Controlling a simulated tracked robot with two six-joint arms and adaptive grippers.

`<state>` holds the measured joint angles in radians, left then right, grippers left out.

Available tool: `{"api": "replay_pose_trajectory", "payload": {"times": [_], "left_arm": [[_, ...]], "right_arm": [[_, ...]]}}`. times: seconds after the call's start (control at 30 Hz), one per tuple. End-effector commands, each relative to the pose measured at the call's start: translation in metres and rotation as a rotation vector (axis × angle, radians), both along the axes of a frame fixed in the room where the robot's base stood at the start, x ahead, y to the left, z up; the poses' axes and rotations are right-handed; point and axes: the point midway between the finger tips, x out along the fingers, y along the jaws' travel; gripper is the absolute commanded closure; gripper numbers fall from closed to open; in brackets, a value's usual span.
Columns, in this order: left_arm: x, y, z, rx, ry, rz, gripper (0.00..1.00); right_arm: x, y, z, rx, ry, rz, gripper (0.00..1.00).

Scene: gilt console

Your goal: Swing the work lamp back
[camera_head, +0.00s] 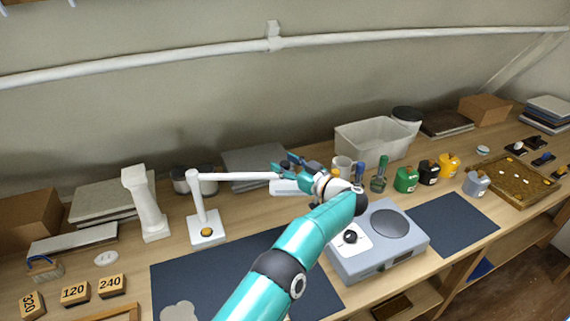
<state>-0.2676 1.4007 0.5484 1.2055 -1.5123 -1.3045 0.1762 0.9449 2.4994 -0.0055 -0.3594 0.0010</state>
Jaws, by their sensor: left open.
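The white work lamp stands on a square base (207,229) with a brass-coloured knob, left of centre on the bench. Its upright post carries a thin white arm (235,176) that reaches level to the right. The pale flat piece (287,187) at the arm's far end looks like the lamp head, partly hidden by my gripper. My left gripper (284,166) is open at the arm's right end, its teal fingers close around or beside it. I cannot tell whether they touch. My right gripper is not in view.
A white column (146,203) stands left of the lamp. A dark mat (215,278) lies in front, mostly clear.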

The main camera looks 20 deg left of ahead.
Motion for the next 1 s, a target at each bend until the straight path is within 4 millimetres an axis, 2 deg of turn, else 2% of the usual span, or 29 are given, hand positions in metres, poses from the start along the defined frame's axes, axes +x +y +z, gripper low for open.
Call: {"api": "replay_pose_trajectory", "payload": {"times": [0.17,0.43,0.6,0.77,1.0], "left_arm": [[-0.009,-0.023,0.0,0.0,0.001,-0.005,0.43],[-0.032,-0.074,-0.001,0.001,0.0,-0.005,0.43],[-0.043,-0.096,-0.001,0.0,0.0,-0.003,0.43],[-0.048,-0.105,-0.001,0.0,0.001,-0.001,0.43],[-0.048,-0.106,-0.001,0.0,0.001,-0.001,0.43]], "right_arm": [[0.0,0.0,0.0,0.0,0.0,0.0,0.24],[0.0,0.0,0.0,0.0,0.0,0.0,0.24],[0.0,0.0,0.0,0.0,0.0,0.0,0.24],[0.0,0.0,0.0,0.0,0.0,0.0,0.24],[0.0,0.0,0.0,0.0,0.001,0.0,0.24]]}}
